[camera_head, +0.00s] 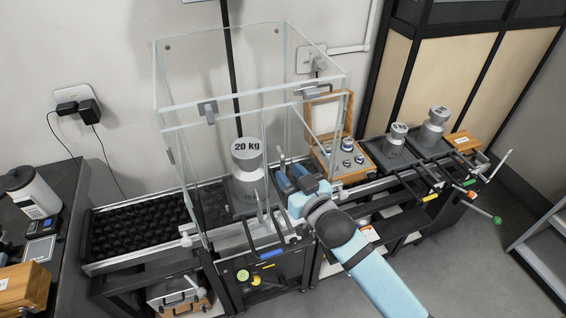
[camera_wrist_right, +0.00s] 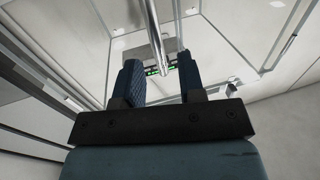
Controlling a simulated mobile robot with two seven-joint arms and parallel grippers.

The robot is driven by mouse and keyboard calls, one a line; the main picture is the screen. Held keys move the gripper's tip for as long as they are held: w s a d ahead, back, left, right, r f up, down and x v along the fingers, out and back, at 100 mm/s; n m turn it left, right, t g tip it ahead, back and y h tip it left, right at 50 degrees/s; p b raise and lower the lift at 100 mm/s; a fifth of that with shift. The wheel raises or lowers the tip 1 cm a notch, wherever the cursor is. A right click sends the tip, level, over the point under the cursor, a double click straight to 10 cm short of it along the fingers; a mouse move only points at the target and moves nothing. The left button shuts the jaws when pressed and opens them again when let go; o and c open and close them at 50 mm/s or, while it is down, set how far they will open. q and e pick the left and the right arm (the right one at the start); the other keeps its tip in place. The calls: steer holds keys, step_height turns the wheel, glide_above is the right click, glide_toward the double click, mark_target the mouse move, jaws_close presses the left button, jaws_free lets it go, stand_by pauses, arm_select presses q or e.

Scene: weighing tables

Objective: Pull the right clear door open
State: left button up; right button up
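A clear box with pale edges (camera_head: 163,62) stands around a grey 20 kg weight (camera_head: 247,160). The right clear door (camera_head: 292,125) appears to be the pane on its right side, but its edges are hard to make out. My right gripper (camera_head: 293,180) is at the lower right of the box, beside a thin upright bar handle (camera_head: 281,165). In the right wrist view a metal bar (camera_wrist_right: 155,35) reaches down between the fingertips of this gripper (camera_wrist_right: 160,72). The fingers are apart, with gaps beside the bar. My left gripper is not in view.
An open wooden case of small weights (camera_head: 330,160) stands right of the box. Larger grey weights (camera_head: 433,130) stand further right. A black roller conveyor (camera_head: 140,228) runs to the left. A green display (camera_wrist_right: 160,70) shows beyond the fingers.

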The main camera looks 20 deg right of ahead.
mark_target(284, 169)
steer(key=shift+x, duration=1.8)
jaws_close()
